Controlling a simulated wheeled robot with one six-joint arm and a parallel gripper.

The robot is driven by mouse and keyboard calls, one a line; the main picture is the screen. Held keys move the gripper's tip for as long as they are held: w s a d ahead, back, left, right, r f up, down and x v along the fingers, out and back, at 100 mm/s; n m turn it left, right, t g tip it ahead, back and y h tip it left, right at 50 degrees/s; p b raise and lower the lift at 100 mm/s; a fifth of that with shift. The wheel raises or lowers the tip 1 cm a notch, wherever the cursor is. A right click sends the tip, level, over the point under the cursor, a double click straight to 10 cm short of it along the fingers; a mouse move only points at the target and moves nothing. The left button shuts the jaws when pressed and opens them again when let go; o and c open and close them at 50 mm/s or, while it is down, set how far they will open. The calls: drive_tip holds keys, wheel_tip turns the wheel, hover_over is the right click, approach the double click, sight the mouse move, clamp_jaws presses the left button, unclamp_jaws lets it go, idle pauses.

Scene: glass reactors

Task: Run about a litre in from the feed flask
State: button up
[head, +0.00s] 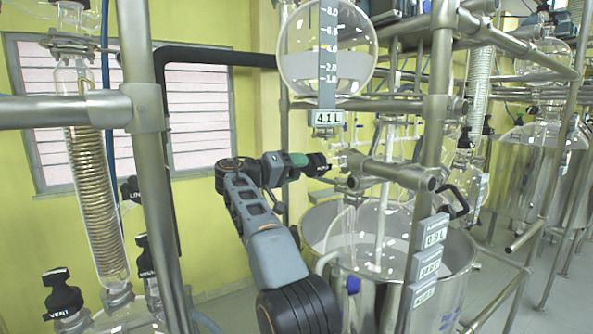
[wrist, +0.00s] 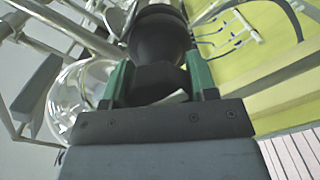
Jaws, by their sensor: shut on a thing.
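The feed flask (head: 304,62) is a round glass vessel at the top centre of the head view, part filled with clear liquid. A scale runs down its front, and the tag (head: 325,118) below it reads 4.1 L. My gripper (head: 303,161) is below the flask, shut on a black valve knob (head: 318,165). In the wrist view the green fingers of my gripper (wrist: 160,82) stand either side of the dark knob (wrist: 158,38). The glass reactor vessel (head: 372,240) is lower right, inside a steel pot; a tag (head: 435,235) beside it reads 0.9 L.
Steel frame posts and rails (head: 432,130) surround the reactor close to my arm. A coil condenser (head: 95,190) and a black VENT knob (head: 62,295) are at left. Another steel vessel (head: 535,165) stands at right. Two lower tags near the post are hard to read.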

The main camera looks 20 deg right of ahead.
idle(0.4)
drive_tip(key=o, duration=0.9)
drive_tip(key=a, duration=0.4)
drive_tip(key=s+a, duration=0.1)
drive_tip(key=a, duration=0.8)
drive_tip(key=shift+s+a, duration=0.25)
drive_tip(key=shift+a, duration=0.15)
